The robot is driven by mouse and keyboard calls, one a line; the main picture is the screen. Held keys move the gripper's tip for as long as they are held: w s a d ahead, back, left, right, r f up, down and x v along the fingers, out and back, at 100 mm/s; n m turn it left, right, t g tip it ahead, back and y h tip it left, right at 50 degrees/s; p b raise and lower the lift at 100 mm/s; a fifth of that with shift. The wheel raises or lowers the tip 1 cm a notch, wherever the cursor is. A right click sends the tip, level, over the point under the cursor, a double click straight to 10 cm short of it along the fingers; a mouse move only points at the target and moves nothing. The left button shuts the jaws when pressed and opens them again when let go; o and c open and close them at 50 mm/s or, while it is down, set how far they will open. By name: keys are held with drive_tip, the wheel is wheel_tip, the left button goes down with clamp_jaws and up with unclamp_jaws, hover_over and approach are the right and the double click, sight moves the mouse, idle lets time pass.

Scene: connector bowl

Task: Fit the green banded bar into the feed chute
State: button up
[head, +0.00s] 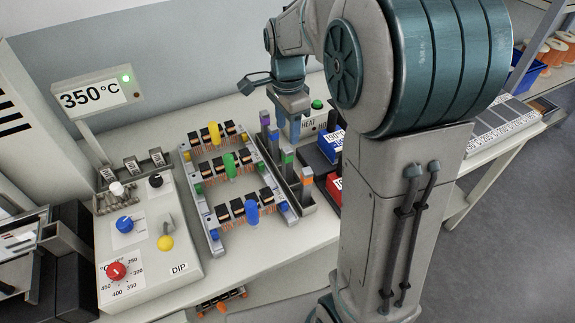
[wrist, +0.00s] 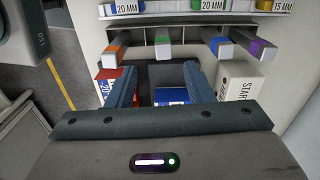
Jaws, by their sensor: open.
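The green banded bar (head: 288,165) stands upright in a dark rack (head: 310,200), between the blue banded and orange banded bars. It also shows in the wrist view (wrist: 162,48), at the upper middle beyond my fingers. My gripper (head: 292,122) is above the table close behind the bars in the head view. In the wrist view my gripper (wrist: 161,88) has its two fingers apart with nothing held between them. The green banded bar is clear of both fingers. I cannot make out with certainty which part is the feed chute.
Orange (wrist: 117,50), blue (wrist: 218,46) and purple banded bars (wrist: 260,48) stand close on either side. A START box (wrist: 240,88) is right of my fingers. Blue (head: 331,146) and red bins (head: 334,188) are beside the rack. A connector fixture (head: 228,175) is to its left.

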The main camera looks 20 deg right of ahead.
sight(287, 149)
drive_tip(key=f, duration=1.1)
drive_tip(key=shift+w+d+p, duration=0.1)
drive_tip(key=shift+w+p, duration=0.15)
drive_tip(key=shift+p, duration=0.05)
drive_tip(key=shift+r, duration=0.1)
drive_tip(key=shift+c, duration=0.4)
clamp_jaws()
